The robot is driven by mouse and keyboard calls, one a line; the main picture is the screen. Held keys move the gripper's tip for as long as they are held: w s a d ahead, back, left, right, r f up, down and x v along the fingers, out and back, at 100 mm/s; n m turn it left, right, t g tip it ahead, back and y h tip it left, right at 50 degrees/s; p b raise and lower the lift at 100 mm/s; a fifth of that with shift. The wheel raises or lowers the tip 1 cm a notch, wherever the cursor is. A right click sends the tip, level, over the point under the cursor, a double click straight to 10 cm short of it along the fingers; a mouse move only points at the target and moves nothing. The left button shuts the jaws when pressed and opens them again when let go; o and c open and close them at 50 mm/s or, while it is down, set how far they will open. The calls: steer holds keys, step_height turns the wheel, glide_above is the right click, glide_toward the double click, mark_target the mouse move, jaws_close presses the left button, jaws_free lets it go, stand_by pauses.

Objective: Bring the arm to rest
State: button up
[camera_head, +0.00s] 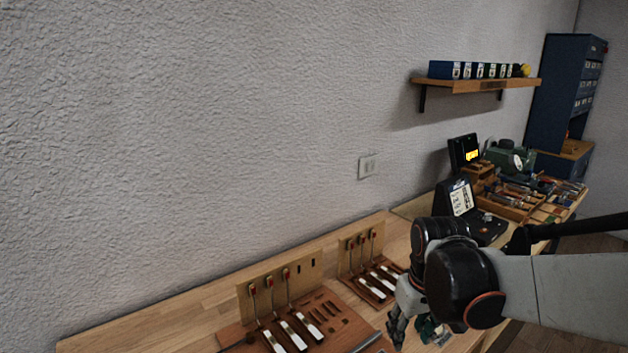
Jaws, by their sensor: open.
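My arm (530,288) reaches in from the right edge over the wooden workbench. My gripper (400,325) hangs at its end, pointing down, low over the front part of the bench. Its grey fingers are open, and no object shows between them. It is just right of the two piano action boards. The nearer board (240,334) carries white keys and upright red-topped hammers before a tan back panel. The farther board (357,286) is similar and lies close to the gripper's left side. A small green item (430,330) shows beside the gripper; what it is cannot be told.
A black case (484,228), a small display (464,152), a green machine (510,155) and wooden tool trays (515,207) fill the bench's far end. A wall shelf (475,86) holds blue boxes. A blue cabinet (560,95) stands in the corner. The space above the boards is free.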

steer(key=s+r+m+t, duration=0.2)
steer(key=s+r+t, duration=0.3)
steer(key=s, duration=0.6)
steer(key=shift+v, duration=0.95)
steer(key=shift+w, duration=0.1)
